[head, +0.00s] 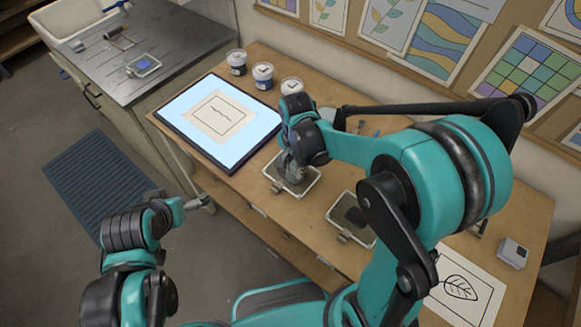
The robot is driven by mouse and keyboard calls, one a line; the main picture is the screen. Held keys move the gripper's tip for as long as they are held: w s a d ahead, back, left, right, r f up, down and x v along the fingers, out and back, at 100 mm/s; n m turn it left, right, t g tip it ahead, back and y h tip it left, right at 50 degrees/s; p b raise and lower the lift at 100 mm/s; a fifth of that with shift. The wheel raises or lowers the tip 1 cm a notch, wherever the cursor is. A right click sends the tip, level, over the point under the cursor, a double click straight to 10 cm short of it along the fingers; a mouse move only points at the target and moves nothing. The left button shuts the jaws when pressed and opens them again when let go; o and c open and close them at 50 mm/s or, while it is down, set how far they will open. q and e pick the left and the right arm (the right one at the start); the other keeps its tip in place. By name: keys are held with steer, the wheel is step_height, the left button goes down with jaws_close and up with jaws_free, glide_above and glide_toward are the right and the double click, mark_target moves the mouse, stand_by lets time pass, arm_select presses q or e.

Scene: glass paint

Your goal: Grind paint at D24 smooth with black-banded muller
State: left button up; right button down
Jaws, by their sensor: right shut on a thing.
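My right gripper (291,165) points down over a framed glass slab (309,187) near the middle of the worktable. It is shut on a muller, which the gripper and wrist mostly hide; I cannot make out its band. Dark grey paint shows on this slab around the gripper. A second framed slab (337,210) with a dark patch of paint (356,216) lies to the right, partly behind my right arm. The slab tags are too small to read, so I cannot tell which is D24. My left gripper (207,202) is beside the table's front edge, apart from the slabs; its fingers are unclear.
A lit light panel (190,122) with a paper drawing lies left of the slabs. Several lidded jars (236,63) stand behind it. A leaf drawing (462,287) and a small grey box (513,253) are at the right. A sink counter (165,45) stands far left.

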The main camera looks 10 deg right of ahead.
steer(key=shift+w+d, duration=0.1)
steer(key=shift+d, duration=0.3)
steer(key=shift+w+d, duration=0.1)
steer(key=shift+w, duration=0.6)
steer(key=shift+w+a+b, duration=0.3)
steer(key=shift+w+a, duration=0.05)
steer(key=shift+w, duration=0.25)
steer(key=shift+w+a, duration=0.3)
steer(key=shift+w, duration=0.05)
steer(key=shift+s+a, duration=0.1)
steer(key=shift+a, duration=0.8)
steer(key=shift+s+a, duration=0.1)
steer(key=shift+s, duration=0.85)
steer(key=shift+s+d, duration=0.7)
steer(key=shift+s, duration=0.1)
steer(key=shift+d+f, duration=0.1)
steer(key=shift+d, duration=0.7)
steer(key=shift+w+d, duration=0.15)
steer(key=shift+w, duration=0.35)
steer(key=shift+w+d, duration=0.15)
steer(key=shift+w, duration=0.35)
steer(key=shift+w+a, duration=0.85)
steer(key=shift+w, duration=0.05)
steer(key=shift+s+a+b, duration=0.2)
steer(key=shift+a+b, duration=0.15)
steer(key=shift+a, duration=0.45)
steer(key=shift+s+a, duration=0.25)
steer(key=shift+s, duration=0.6)
steer(key=shift+s+d, duration=0.8)
steer(key=shift+s, duration=0.05)
